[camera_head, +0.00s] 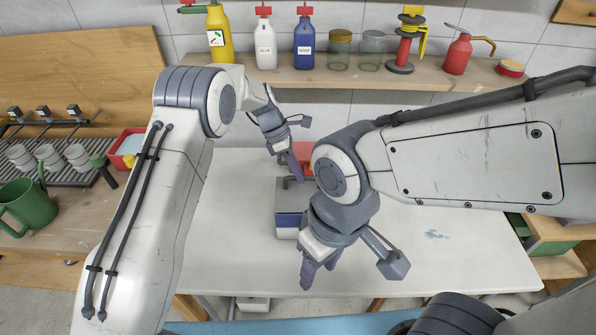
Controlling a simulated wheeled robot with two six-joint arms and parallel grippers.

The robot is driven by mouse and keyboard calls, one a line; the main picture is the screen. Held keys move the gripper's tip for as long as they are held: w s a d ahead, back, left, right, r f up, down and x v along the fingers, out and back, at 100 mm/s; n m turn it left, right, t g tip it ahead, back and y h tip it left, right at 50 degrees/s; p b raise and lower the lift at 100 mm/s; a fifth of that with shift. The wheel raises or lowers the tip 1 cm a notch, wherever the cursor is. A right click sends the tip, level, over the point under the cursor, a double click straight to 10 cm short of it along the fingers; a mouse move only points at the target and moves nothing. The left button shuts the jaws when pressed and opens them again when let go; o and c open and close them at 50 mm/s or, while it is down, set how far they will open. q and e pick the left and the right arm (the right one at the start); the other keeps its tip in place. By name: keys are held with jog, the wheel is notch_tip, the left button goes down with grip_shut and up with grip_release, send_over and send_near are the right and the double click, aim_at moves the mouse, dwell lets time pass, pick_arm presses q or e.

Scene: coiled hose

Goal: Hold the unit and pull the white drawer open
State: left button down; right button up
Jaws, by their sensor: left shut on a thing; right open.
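The small grey drawer unit (287,198) stands on the white table in the middle of the head view. Its front shows a blue drawer (287,220) with the white drawer (286,233) below it. My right arm hides the unit's right part. My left gripper (294,172) reaches down from behind and is shut at the grey handle on top of the unit. My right gripper (318,272) is open and points down in front of the unit, near the table's front edge. No gap shows at the white drawer's visible part.
A red container (282,156) stands behind the unit, partly hidden. The table (235,235) is clear on both sides. A shelf (290,77) with bottles and jars runs along the back wall.

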pick_arm(q)
jog(key=shift+f, duration=0.15)
jog(key=c, duration=0.7)
grip_release()
jog(key=shift+c, duration=0.2)
jog(key=b+v, duration=0.2)
jog(key=v, duration=0.7)
jog(key=s+d+r+m+y, duration=0.1)
jog(key=s+d+r+m, duration=0.1)
jog(key=s+r+m, duration=0.5)
jog(key=s+a+f+m+t+y, duration=0.1)
jog(key=s+a+m, duration=0.2)
jog(key=s+m, duration=0.6)
jog(key=s+a+f+m+t+y, duration=0.1)
jog(key=s+a+m, duration=0.2)
jog(key=s+m, duration=0.6)
jog(key=s, duration=1.1)
jog(key=shift+s+a, duration=0.2)
jog(key=shift+a, duration=0.15)
